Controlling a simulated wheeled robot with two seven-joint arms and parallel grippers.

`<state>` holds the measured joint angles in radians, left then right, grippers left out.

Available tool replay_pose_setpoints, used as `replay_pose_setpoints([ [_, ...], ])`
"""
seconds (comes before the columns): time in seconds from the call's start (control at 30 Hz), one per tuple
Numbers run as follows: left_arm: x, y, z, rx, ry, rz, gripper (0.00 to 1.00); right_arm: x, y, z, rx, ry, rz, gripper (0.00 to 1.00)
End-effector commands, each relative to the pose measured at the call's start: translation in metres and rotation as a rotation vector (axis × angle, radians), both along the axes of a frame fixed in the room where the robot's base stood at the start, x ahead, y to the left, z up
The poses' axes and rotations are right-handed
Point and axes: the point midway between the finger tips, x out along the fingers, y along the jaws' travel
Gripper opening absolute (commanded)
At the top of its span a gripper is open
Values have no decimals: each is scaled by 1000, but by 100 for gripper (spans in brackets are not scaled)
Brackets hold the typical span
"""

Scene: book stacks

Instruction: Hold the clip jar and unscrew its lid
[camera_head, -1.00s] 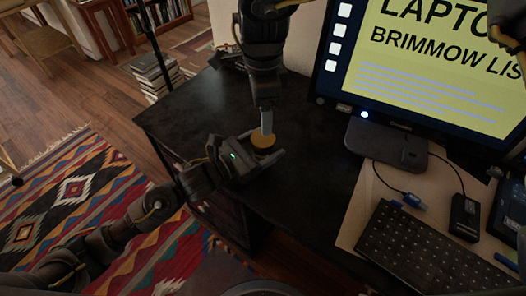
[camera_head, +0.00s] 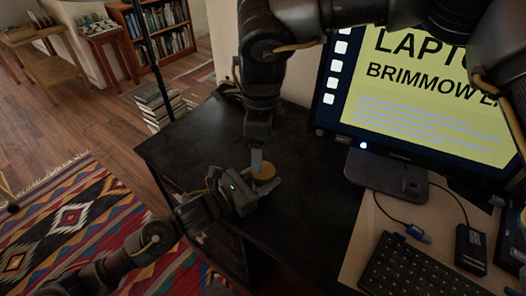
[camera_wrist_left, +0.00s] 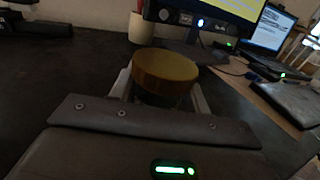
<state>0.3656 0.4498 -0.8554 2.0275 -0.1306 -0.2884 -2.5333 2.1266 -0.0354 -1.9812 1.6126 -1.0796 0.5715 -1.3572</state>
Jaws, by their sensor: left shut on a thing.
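The clip jar has a round amber lid (camera_head: 264,173), near the front edge of the dark desk. In the left wrist view the lid (camera_wrist_left: 165,70) sits on top, with a little of the jar body (camera_wrist_left: 158,97) showing below it. My left gripper (camera_head: 262,187) comes in from the left and is shut around the jar body below the lid. My right gripper (camera_head: 257,160) points down from above, its pale fingertip at the lid's upper left edge. The fingers overlap in this view, so their opening and any contact with the lid are unclear.
A monitor (camera_head: 420,90) on a stand (camera_head: 388,176) is at the right, with a keyboard (camera_head: 415,268) and cables in front. A book stack (camera_head: 158,103) stands on the floor behind the desk. The desk's left part (camera_head: 195,140) is clear.

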Motion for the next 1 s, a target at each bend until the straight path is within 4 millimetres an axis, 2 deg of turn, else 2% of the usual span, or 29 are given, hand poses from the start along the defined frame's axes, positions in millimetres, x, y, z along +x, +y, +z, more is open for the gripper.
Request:
replay_pose_setpoints([
  [1.0,0,0,0,0,0,0,0,3,-3,6,-75,49,-2594,72],
])
